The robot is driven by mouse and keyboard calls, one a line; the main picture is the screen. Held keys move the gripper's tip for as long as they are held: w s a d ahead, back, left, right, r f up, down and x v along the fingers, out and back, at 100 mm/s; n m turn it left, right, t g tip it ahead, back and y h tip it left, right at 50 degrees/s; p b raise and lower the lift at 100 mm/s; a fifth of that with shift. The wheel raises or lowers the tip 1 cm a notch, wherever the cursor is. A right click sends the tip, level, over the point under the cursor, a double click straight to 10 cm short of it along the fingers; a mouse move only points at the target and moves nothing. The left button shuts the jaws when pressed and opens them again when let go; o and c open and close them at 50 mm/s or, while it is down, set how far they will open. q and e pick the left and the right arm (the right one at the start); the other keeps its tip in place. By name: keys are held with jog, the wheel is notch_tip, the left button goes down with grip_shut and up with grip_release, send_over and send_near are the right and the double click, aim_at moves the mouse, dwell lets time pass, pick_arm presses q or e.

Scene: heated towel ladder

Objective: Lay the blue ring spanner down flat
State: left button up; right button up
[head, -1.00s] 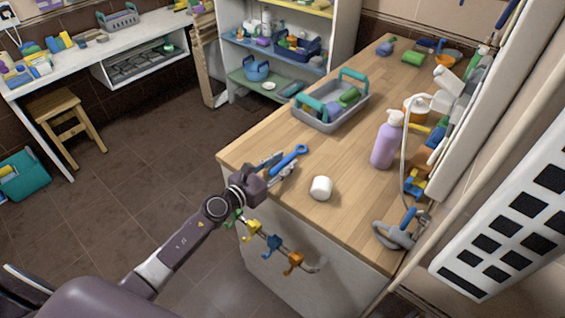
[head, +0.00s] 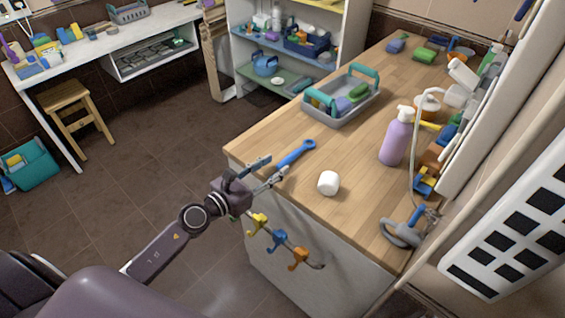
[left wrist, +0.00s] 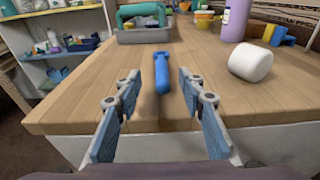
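The blue ring spanner (head: 296,154) lies on the wooden worktop near its front left corner. In the left wrist view the spanner (left wrist: 161,74) points away from me, its near end close to the worktop edge, and it looks flat on the wood. My left gripper (head: 271,168) is at that edge, its fingers spread wide. In the left wrist view the left gripper (left wrist: 157,90) has a finger on each side of the spanner's near end, with clear gaps and no contact seen. My right gripper is not in view.
A grey caddy with teal handles (head: 342,104) and a lilac pump bottle (head: 396,137) stand farther back. Coloured hooks (head: 277,239) stick out from the worktop's front. The wood around the spanner is clear.

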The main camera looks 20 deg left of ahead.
aim_at(295, 154)
pick_arm(q)
jog(key=shift+w+d+f+b, duration=0.1)
jog(key=shift+w+d+b, duration=0.05)
jog(key=shift+b, duration=0.15)
jog(key=shift+f+b, duration=0.25)
jog(key=shift+b, duration=0.1)
jog(key=x, duration=0.3)
jog(key=p+x, duration=0.1)
jog(key=x, duration=0.3)
jog(key=shift+r, duration=0.25)
jog(key=shift+w+d+f, duration=0.15)
jog(key=shift+w, duration=0.1)
jog(key=shift+c, duration=0.5)
grip_shut()
